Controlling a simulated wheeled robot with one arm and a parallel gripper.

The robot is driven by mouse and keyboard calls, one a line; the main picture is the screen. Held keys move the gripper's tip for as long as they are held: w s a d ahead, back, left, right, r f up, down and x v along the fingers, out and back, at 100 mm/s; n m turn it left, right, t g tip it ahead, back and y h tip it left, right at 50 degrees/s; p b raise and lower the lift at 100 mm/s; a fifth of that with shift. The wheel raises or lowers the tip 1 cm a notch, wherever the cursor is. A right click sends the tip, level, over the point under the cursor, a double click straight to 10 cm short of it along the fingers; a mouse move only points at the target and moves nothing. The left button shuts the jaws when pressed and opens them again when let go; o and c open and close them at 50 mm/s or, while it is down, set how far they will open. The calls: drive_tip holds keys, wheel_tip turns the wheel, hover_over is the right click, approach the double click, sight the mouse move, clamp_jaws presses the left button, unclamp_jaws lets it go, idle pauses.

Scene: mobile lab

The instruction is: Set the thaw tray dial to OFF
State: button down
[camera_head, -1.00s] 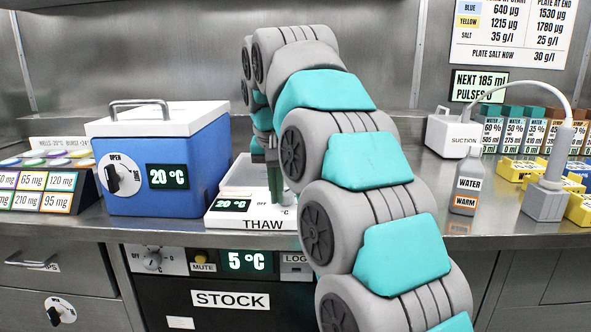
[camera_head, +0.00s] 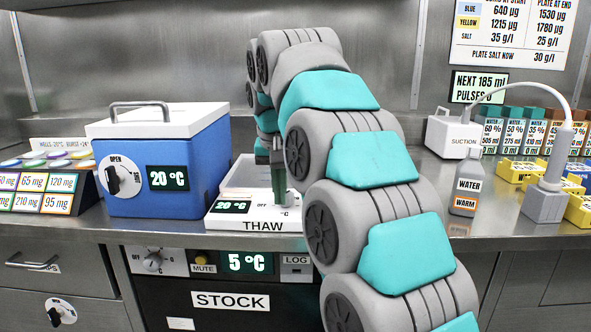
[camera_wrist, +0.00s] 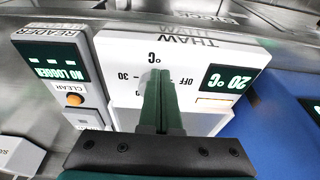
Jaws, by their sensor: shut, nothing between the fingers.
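The white thaw tray (camera_head: 222,223) stands on the counter right of the blue cooler; its display reads 20 °C. It also shows upside down in the wrist view (camera_wrist: 122,48). Its OFF mark (camera_wrist: 187,82) lies just right of my fingers there, with a 30 mark on their left. My gripper (camera_head: 281,202) points down over the right part of the tray's front panel. In the wrist view, its green fingers (camera_wrist: 160,74) are together, with nothing seen between them. They cover the dial's place, so its setting and any contact are hidden.
The blue cooler (camera_head: 165,165) with its own dial stands close on the left. A reader (camera_wrist: 60,75) with an orange CLEAR button sits beside the tray in the wrist view. A water bottle (camera_head: 466,185) and suction unit (camera_head: 453,133) stand further right.

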drive_tip(key=shift+d, duration=0.15)
drive_tip(key=shift+d, duration=0.35)
drive_tip(key=shift+s+d+r, duration=0.1)
drive_tip(key=shift+d+p, duration=0.4)
drive_tip(key=shift+d, duration=0.05)
idle(0.4)
drive_tip(key=shift+s+d, duration=0.15)
drive_tip(key=shift+s, duration=0.1)
